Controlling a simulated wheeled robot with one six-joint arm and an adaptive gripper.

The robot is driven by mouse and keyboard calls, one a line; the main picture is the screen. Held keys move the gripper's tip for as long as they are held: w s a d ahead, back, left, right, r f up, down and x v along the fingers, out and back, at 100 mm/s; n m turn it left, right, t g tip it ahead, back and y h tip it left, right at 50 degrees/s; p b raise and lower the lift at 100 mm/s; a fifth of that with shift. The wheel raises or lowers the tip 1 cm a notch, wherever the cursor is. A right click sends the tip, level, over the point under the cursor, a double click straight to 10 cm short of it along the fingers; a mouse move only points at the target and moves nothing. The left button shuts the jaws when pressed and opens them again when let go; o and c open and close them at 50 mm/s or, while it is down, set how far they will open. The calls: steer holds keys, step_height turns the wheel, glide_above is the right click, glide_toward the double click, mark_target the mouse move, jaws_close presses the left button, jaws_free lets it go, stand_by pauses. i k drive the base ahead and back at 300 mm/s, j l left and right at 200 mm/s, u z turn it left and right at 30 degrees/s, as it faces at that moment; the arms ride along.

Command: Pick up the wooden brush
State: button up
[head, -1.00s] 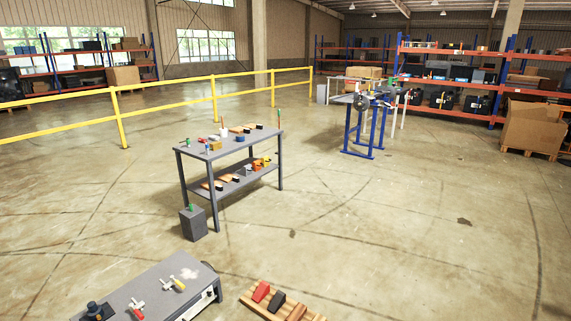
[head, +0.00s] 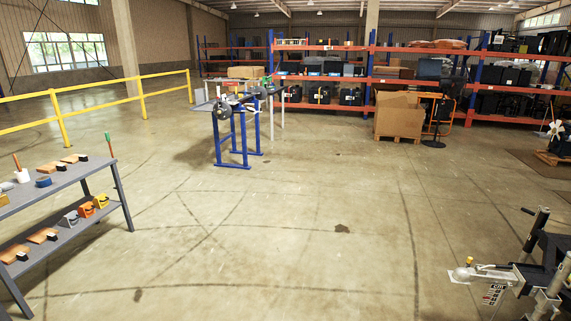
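Several flat wooden pieces with dark ends lie on the grey two-level table at the left, in the head view. They may be brushes, but they are too small to tell which is the wooden brush. Two are on the top, one nearer (head: 50,168) and one farther (head: 72,159). Two more are on the lower shelf, one at the left (head: 13,254) and one to its right (head: 41,236). The table (head: 88,178) is cut off by the left picture edge. My gripper is not in view.
A white cup (head: 22,176) and a blue roll (head: 43,182) share the tabletop. A metal trailer hitch (head: 485,275) juts in at the lower right. A blue stand (head: 232,140), yellow railing (head: 60,115) and cardboard box (head: 398,116) stand farther back. The middle floor is clear.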

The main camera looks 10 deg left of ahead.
mark_target(14, 156)
steer(key=i, duration=1.8)
steer(key=i+j+u, duration=0.1)
steer(key=i+u, duration=0.3)
steer(key=i, duration=0.2)
steer(key=i+l+u, duration=0.1)
steer(key=i+u, duration=0.3)
steer(key=i, duration=0.15)
steer(key=i+l+u, duration=0.35)
steer(key=i, duration=0.2)
steer(key=i+j+u, duration=0.2)
steer(key=i+u, duration=0.15)
steer(key=i, duration=0.25)
steer(key=i+u, duration=0.4)
steer(key=i, duration=0.25)
steer(key=i+l+u, duration=0.15)
steer(key=i+u, duration=0.2)
steer(key=i, duration=0.3)
steer(key=i+j+u, duration=0.1)
steer(key=i+u, duration=0.25)
steer(key=i, duration=0.4)
steer(key=i+l+u, duration=0.1)
steer(key=i+u, duration=0.3)
steer(key=i, duration=0.35)
steer(key=i+z, duration=0.1)
steer(key=z, duration=5.25)
